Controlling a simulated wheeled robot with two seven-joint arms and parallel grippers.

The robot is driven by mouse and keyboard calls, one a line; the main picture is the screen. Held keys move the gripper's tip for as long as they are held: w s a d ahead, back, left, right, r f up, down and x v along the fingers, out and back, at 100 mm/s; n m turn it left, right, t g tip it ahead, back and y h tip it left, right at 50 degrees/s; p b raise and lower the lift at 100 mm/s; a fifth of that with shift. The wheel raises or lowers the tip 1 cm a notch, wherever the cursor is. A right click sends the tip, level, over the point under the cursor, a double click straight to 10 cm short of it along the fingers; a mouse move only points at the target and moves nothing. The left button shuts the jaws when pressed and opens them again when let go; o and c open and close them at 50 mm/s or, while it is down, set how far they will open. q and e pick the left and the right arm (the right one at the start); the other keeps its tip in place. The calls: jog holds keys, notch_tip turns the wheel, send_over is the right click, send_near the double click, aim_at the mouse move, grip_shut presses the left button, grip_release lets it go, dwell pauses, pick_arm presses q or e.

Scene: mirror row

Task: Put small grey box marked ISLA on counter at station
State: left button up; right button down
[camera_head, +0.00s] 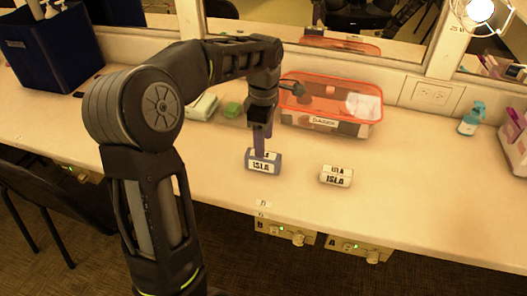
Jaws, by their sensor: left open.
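Two small boxes marked ISLA lie on the pale counter (420,205). One is blue-grey with a white label (263,167). The other is whitish or light grey (336,176) and lies to its right, apart from it. My left gripper (262,148) points down at the blue-grey box, with its fingers overlapping the box's top in the picture. It is open; I cannot tell whether the fingers touch the box. My right gripper is not in view. A small tag marked B (263,204) is at the counter's front edge.
A clear orange-lidded bin (330,108) stands behind the boxes. A green block (232,110), a dark blue crate (50,45), a spray bottle (470,120) and a pink-white caddy (515,145) are also on the counter. Mirrors line the back. The right front counter is clear.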

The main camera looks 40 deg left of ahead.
pick_arm(q)
jog(key=shift+r, duration=2.1)
